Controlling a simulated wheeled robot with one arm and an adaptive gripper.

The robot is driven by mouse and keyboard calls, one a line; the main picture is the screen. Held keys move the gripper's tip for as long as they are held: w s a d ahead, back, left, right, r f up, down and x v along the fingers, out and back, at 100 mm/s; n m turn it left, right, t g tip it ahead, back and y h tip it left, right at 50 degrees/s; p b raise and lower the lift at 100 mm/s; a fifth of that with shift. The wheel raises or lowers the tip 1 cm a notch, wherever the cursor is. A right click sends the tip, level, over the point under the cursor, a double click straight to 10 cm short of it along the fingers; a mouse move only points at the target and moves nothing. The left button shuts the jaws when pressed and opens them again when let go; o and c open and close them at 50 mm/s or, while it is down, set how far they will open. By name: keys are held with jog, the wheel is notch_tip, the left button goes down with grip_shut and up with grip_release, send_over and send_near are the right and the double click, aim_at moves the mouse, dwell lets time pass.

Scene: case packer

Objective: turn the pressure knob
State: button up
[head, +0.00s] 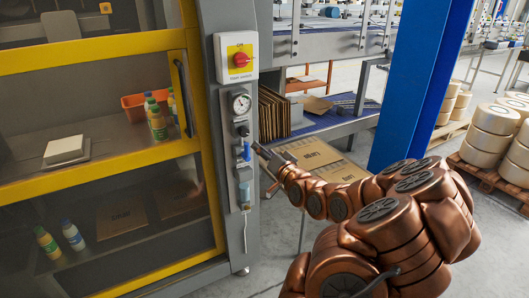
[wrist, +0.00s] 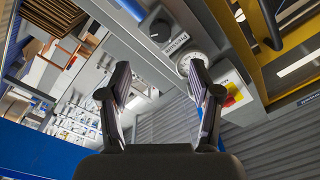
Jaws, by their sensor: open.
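The pressure knob is a small black knob (head: 242,130) on the grey panel, just below the round white gauge (head: 241,103). In the wrist view the knob (wrist: 160,30) sits beside the lettering "Pressure", beyond the fingertips and above the gap between them. The gauge (wrist: 188,62) shows next to the right finger, partly hidden by it. My gripper (head: 259,150) is at the panel's right side, a little below and right of the knob in the head view. In the wrist view my gripper (wrist: 160,72) has its two fingers spread, with nothing between them. It appears apart from the knob.
A red rotary switch (head: 241,59) on a yellow plate is above the gauge. A clear bowl (head: 244,190) hangs below the knob. A yellow-framed guard door (head: 100,164) stands left; flat cartons (head: 274,112) and a blue post (head: 422,80) are right.

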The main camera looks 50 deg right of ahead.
dwell(0.3)
jog(key=n+p, duration=0.4)
jog(key=n, duration=1.4)
send_near(246, 133)
jog(key=w, duration=0.1)
jog(key=shift+y, duration=0.3)
jog(key=shift+d+r+p+x, duration=0.15)
jog(key=shift+p+x, duration=0.25)
jog(key=shift+x, duration=0.9)
jog(key=shift+d+r+p+x, duration=0.15)
jog(key=shift+p+x, duration=0.2)
jog(key=shift+x, duration=0.9)
jog(key=shift+p+x, duration=0.5)
jog(key=shift+x, duration=1.05)
jog(key=shift+f, duration=0.15)
jog(key=shift+c, duration=0.3)
jog(key=c, duration=1.1)
